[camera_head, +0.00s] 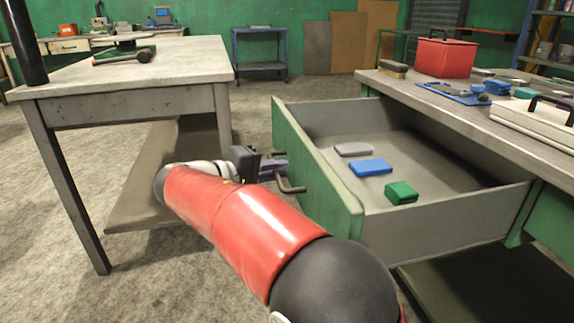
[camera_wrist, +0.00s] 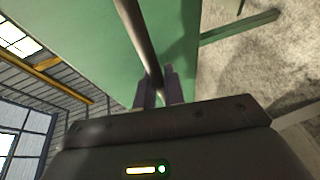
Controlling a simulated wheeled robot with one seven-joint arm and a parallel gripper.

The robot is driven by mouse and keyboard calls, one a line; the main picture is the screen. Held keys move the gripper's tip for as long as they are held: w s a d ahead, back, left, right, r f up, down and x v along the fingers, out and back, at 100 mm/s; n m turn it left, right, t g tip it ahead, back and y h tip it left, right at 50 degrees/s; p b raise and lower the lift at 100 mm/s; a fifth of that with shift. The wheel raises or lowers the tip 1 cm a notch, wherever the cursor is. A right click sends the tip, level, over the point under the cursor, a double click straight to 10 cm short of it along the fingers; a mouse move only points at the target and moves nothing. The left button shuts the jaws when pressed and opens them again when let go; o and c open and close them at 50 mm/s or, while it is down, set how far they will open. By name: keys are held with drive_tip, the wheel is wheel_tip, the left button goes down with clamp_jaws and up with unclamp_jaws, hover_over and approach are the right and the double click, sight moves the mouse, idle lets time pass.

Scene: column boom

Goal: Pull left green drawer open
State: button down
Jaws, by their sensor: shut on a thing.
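The green drawer (camera_head: 312,172) stands far out from the workbench at the right. Its grey inside shows in the head view, with a grey block (camera_head: 352,149), a blue block (camera_head: 370,167) and a green block (camera_head: 401,192) lying on its floor. A dark bar handle (camera_head: 290,186) is on its green front. My gripper (camera_head: 277,169) is at this handle, on the outer side of the drawer front. In the wrist view the fingers (camera_wrist: 158,88) are shut around the handle bar (camera_wrist: 138,40), close to the green front panel (camera_wrist: 85,45).
The right bench top (camera_head: 480,112) carries a red box (camera_head: 446,58), a brush (camera_head: 393,69) and several tools. A grey table (camera_head: 125,75) with a lower shelf (camera_head: 150,185) stands close at the left, behind my gripper. Concrete floor shows between them.

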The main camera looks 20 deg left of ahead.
drive_tip(key=shift+s+a+f, duration=0.1)
idle(0.3)
drive_tip(key=c, duration=1.5)
unclamp_jaws()
drive_tip(key=v, duration=0.7)
drive_tip(key=shift+s+a, duration=0.2)
drive_tip(key=shift+s, duration=0.1)
